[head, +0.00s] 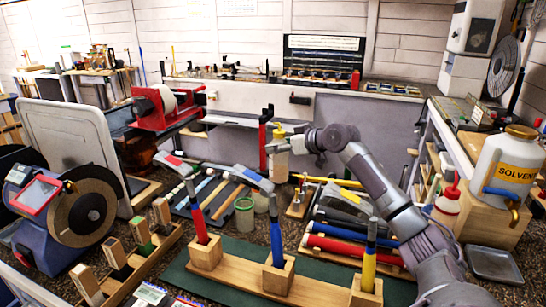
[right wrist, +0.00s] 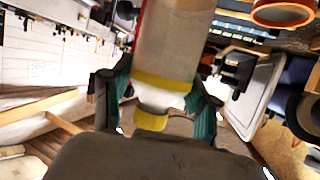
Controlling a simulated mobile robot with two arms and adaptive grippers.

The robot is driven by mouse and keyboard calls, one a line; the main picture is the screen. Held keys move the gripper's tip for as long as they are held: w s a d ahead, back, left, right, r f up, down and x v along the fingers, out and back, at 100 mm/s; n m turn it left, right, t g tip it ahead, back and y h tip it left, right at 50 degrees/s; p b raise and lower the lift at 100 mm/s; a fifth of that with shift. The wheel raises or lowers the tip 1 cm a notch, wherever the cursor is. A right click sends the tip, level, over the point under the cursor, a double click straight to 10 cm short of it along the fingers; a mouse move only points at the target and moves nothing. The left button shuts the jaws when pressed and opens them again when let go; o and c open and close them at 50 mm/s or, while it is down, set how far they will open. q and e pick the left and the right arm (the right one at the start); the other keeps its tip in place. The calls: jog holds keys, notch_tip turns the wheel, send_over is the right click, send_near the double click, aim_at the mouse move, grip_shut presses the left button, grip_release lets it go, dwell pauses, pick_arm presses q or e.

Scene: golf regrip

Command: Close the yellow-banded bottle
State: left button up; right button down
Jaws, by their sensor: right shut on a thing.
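The yellow-banded bottle (head: 278,163) stands in the middle of the head view, pale, with a yellow top. My right gripper (head: 290,145) reaches it from the right, at its upper part. In the right wrist view the bottle (right wrist: 178,40) shows a pale body, a yellow band, a translucent neck and a yellow tip. The green-padded fingers of my right gripper (right wrist: 160,92) lie on both sides of the banded part, shut on it. Whether the tip is closed cannot be told. My left gripper is not in view.
A wooden block rack (head: 320,291) with upright club grips stands in front. A bench grinder (head: 60,215) is at left. A solvent jug (head: 505,165) and a red-capped bottle (head: 446,208) are at right. The bench is crowded.

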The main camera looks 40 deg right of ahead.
aim_at(273, 159)
jog(key=x, duration=0.3)
jog(key=shift+f, duration=0.2)
jog(key=shift+f, duration=0.1)
jog(key=shift+f+p, duration=0.55)
jog(key=shift+f, duration=1.4)
jog(key=shift+c, duration=1.5)
grip_release()
